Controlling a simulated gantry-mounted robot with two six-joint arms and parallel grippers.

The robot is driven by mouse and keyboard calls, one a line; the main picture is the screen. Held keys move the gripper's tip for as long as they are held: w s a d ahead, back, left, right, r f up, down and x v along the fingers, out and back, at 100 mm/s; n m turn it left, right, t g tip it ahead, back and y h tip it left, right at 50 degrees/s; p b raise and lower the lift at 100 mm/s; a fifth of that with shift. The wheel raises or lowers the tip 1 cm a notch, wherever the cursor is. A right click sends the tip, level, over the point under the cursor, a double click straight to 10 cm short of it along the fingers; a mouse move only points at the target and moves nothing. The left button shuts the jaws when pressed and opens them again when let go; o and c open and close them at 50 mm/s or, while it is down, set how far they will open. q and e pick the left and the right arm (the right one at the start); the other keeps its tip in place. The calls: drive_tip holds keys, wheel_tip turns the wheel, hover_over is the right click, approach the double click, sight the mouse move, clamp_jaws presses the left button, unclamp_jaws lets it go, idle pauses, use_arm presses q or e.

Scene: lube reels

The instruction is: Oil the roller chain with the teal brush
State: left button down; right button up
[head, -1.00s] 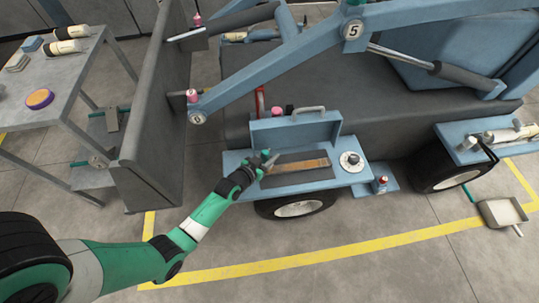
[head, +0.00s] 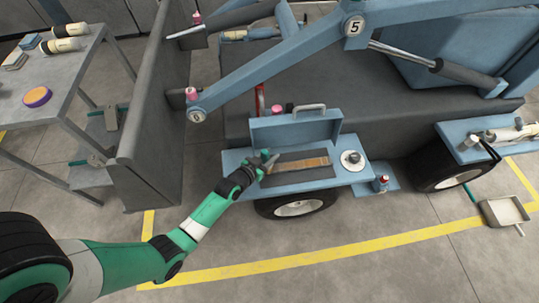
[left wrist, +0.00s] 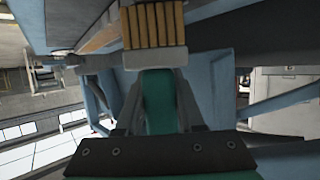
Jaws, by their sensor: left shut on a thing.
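My left gripper (head: 264,164) is at the left end of the open dark tray on the blue side shelf. In the left wrist view the gripper (left wrist: 160,115) is shut on the teal handle of the brush (left wrist: 158,100). The brush has a grey ferrule and tan bristles (left wrist: 153,22), which point away from the gripper. A long golden-brown strip, seemingly the roller chain (head: 302,163), lies along the dark tray (head: 310,174). I cannot tell whether the bristles touch it. My right gripper is not in view.
A raised blue lid with a handle (head: 295,130) stands behind the tray. A round white-topped item (head: 352,160) sits to its right, with a small red-capped bottle (head: 382,182) lower down. A blue lift arm (head: 280,65) crosses above. A grey table (head: 60,85) stands at left.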

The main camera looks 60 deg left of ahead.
use_arm(q)
drive_tip(key=shift+f, duration=0.1)
drive_tip(key=shift+w+d+p, duration=0.35)
drive_tip(key=shift+w+p, duration=0.15)
drive_tip(key=shift+w, duration=0.25)
drive_tip(key=shift+w+d, duration=0.3)
drive_tip(key=shift+w, duration=0.35)
drive_tip(key=shift+w+d+b, duration=0.15)
drive_tip(key=shift+w+b, duration=0.3)
drive_tip(key=shift+b, duration=0.25)
drive_tip(key=shift+w+d+b, duration=0.35)
drive_tip(key=shift+w+b, duration=0.4)
drive_tip(key=shift+b, duration=0.1)
drive_tip(key=shift+w+d, duration=0.1)
drive_tip(key=shift+w, duration=0.1)
